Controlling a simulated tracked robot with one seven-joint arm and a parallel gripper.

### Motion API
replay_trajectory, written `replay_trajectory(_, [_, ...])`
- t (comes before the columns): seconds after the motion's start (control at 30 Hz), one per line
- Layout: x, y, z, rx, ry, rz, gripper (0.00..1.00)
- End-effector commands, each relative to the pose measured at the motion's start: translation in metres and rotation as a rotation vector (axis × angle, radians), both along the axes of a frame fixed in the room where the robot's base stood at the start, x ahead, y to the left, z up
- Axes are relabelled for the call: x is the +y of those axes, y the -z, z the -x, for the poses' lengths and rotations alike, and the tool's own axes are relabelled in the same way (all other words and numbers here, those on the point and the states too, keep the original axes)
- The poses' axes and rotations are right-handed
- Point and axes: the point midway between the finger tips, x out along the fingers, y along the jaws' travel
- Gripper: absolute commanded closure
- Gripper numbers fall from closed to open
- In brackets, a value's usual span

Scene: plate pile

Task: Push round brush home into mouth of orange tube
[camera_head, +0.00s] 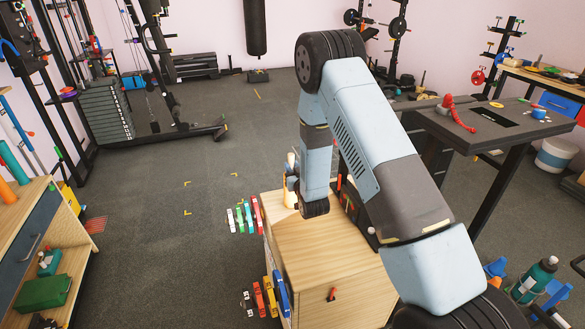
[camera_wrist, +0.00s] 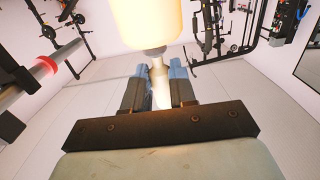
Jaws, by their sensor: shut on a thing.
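My gripper (camera_wrist: 159,72) is shut on the white handle of what looks like the round brush (camera_wrist: 153,22). Its wide, cream cylindrical head fills the top middle of the wrist view, beyond the fingertips. In the head view, a small cream and white thing (camera_head: 291,163) shows just left of my arm, over the wooden cabinet; it may be the same brush. My gripper is mostly hidden there by my arm. An orange tube (camera_head: 6,192) lies on the left wooden cabinet's top at the picture edge, well apart from my gripper. Its mouth cannot be made out.
A wooden cabinet (camera_head: 318,240) stands below my arm, with colored items along its left side. The left wooden cabinet (camera_head: 44,190) also carries a teal tube (camera_head: 16,163). A dark table (camera_head: 490,125) stands right. The grey floor between the cabinets is mostly clear.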

Motion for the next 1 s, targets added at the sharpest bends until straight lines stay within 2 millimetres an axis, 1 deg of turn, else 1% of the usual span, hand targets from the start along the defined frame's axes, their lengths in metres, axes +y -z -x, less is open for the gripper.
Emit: replay_trajectory(1.0, [0.000,0.021,0.000,0.002,0.000,0.001,1.00])
